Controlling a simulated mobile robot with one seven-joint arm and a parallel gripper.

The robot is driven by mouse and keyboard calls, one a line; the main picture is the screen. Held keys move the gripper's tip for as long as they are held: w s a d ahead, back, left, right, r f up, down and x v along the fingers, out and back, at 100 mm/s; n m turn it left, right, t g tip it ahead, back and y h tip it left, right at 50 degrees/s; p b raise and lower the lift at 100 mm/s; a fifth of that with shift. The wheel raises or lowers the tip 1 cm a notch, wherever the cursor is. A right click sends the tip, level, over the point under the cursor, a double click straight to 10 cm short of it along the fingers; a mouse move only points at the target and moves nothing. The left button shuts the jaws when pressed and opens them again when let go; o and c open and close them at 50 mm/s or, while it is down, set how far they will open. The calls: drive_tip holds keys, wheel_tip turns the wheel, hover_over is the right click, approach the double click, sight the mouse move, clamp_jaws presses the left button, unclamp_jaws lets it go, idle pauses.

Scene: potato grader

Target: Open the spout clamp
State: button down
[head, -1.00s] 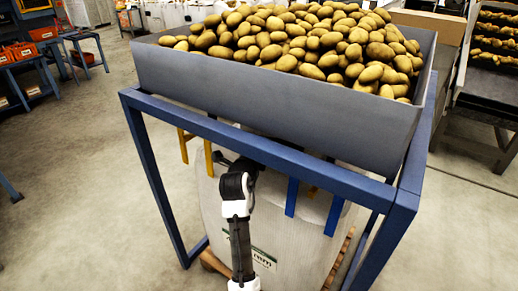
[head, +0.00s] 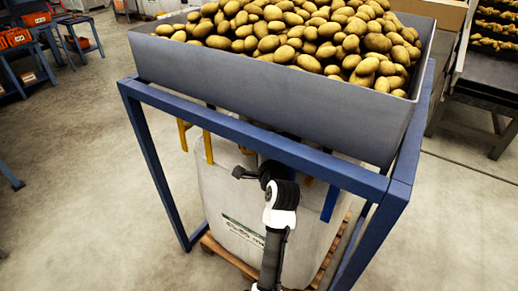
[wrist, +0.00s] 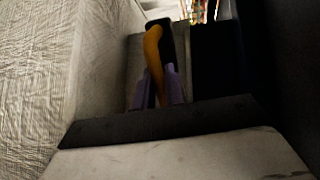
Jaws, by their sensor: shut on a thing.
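In the wrist view, a curved orange-yellow lever (wrist: 154,48), which appears to be the spout clamp's handle, stands between the two purplish fingers of my gripper (wrist: 157,85). The fingers are shut on its lower part. Behind the lever is a dark block. The clamp's body and the spout cannot be made out. In the head view, my arm reaches under the potato hopper (head: 270,92) in front of the white bulk bag (head: 222,200). The fingers and lever cannot be made out there.
A blue frame (head: 262,143) carries the hopper, with a beam above my arm and posts on both sides. Yellow straps (head: 208,147) and a blue strap (head: 330,202) hang by the bag, which stands on a wooden pallet (head: 228,258). The floor at left is open.

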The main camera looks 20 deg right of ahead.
drive_tip(key=c, duration=1.8)
unclamp_jaws()
drive_tip(key=b+v, duration=0.2)
drive_tip(key=v, duration=1.1)
drive_tip(key=shift+s+r, duration=0.15)
drive_tip(key=shift+s, duration=0.2)
drive_tip(key=shift+c, duration=0.6)
